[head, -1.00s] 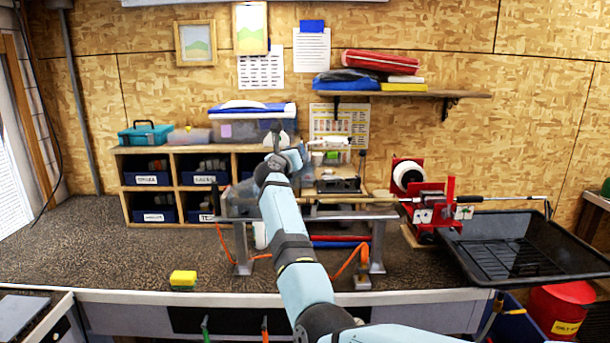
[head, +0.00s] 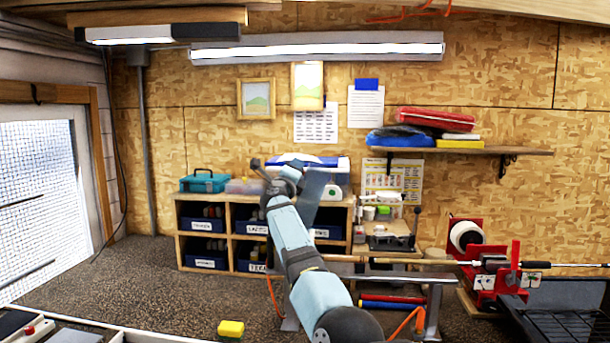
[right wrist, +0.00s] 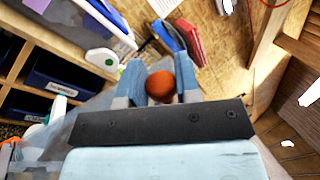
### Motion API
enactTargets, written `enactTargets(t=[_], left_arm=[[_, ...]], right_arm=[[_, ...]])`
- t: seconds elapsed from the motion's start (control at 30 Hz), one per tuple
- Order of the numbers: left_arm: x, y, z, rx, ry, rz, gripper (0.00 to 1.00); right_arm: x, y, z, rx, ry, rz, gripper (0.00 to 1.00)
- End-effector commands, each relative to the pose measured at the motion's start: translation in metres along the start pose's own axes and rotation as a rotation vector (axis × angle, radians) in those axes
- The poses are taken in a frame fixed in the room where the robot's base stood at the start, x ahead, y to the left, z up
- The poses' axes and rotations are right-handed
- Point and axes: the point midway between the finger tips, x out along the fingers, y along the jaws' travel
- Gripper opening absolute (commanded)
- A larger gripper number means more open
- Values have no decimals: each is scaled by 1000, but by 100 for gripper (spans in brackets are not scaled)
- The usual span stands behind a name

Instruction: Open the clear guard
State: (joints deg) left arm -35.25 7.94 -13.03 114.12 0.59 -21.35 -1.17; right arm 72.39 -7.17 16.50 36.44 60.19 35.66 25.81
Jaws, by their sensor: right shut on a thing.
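The clear guard (head: 312,190) shows as a see-through greyish panel tilted up beside my right gripper, above the bench stand; much of its outline is hard to make out. My right gripper (head: 266,169) is raised in front of the cubby shelf. In the right wrist view its two fingers are shut on a round orange-brown knob (right wrist: 160,86), which sits between the fingertips. A hazy clear sheet also shows at the lower left of that view. My right arm hides part of the stand. My left gripper is not in view.
A cubby shelf (head: 231,228) with dark bins stands behind my arm. A red clamp fixture (head: 486,260) holds a golf shaft at the right. A wall shelf (head: 460,151) carries folded cloths.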

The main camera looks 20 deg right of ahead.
Motion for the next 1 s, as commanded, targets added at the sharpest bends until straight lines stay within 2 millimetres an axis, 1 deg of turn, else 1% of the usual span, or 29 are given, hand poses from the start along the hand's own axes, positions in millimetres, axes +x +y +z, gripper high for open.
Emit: enactTargets(t=[0.23, 0.7, 0.73, 0.77, 0.8, 0.83, 1.0], left_arm=[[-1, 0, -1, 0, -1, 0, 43], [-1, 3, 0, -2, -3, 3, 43], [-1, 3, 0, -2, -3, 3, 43], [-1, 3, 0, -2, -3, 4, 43], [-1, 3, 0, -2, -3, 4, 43], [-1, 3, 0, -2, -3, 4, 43], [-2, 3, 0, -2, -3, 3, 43]], right_arm=[[-1, 3, 9, -58, -23, 3, 0], [-2, 5, 10, -70, -29, 4, 0], [-2, 5, 10, -70, -29, 4, 35], [-2, 5, 10, -70, -28, 4, 42], [-2, 5, 10, -70, -28, 4, 51], [-2, 5, 10, -69, -28, 4, 53], [-2, 4, 10, -69, -28, 2, 53]])
